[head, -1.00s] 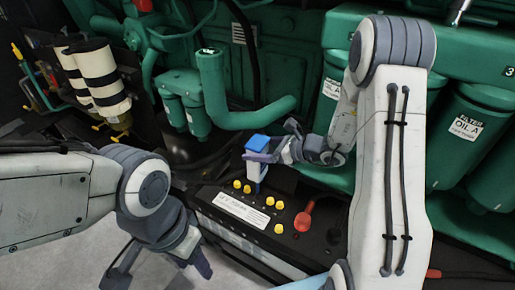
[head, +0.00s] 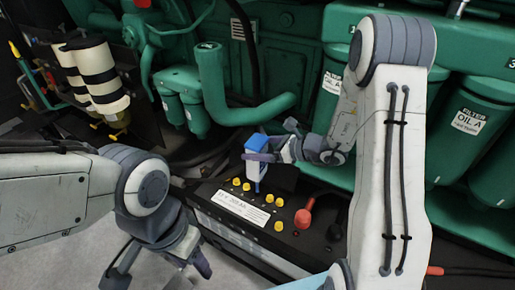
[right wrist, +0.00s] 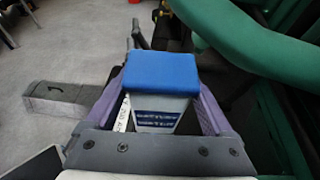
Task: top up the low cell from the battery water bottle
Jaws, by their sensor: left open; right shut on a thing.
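The battery water bottle (head: 252,162) is white with a blue end uppermost and a thin blue spout pointing down at the battery top. My right gripper (head: 263,157) is shut on it. In the right wrist view, the bottle (right wrist: 160,100) sits between the purple fingers, its blue end toward the camera. The battery (head: 215,222) is dark with a pale label and several yellow cell caps (head: 279,202). The spout tip is among the caps; I cannot tell whether it touches a cell or which cell is low. My left gripper (head: 158,268) is open and empty, left of the battery.
A red terminal cover (head: 303,219) with a cable stands on the battery's right. The green engine with a curved pipe (head: 250,112) and oil filters (head: 470,130) is close behind. Striped cylinders (head: 95,75) stand at left. Grey floor lies in front.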

